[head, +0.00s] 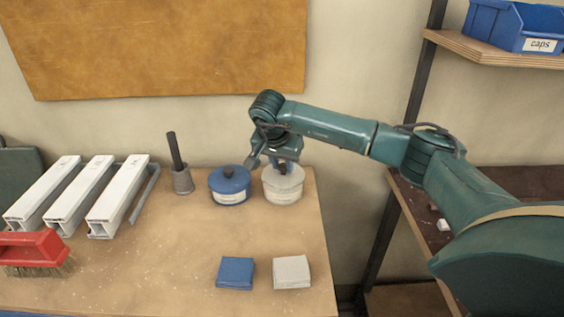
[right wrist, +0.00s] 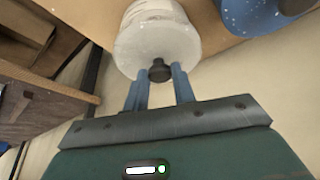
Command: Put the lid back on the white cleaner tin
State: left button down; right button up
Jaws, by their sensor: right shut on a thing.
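The white cleaner tin (head: 283,190) stands upright near the back right of the bench, beside a blue tin (head: 230,187). Its white lid (right wrist: 150,57) has a dark knob (right wrist: 160,71) and sits at the tin's top; I cannot tell whether it is fully seated. My right gripper (head: 281,165) is directly above the tin, pointing down, and is shut on the lid's knob. In the right wrist view its blue fingers (right wrist: 160,82) stand on either side of the knob. The gripper hides part of the lid in the head view. My left gripper is not in view.
A dark rod in a grey holder (head: 182,180) stands left of the blue tin. White profiles (head: 120,195) and a red brush (head: 32,248) are at the left. Blue (head: 235,273) and grey (head: 292,272) pads lie in front. A shelf unit (head: 393,225) stands right of the bench.

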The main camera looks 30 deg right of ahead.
jog(key=o, duration=1.5)
jog(key=shift+r, duration=0.15)
jog(key=shift+r+p, duration=2.65)
jog(key=shift+r, duration=0.75)
grip_shut()
jog(key=shift+f, duration=0.2)
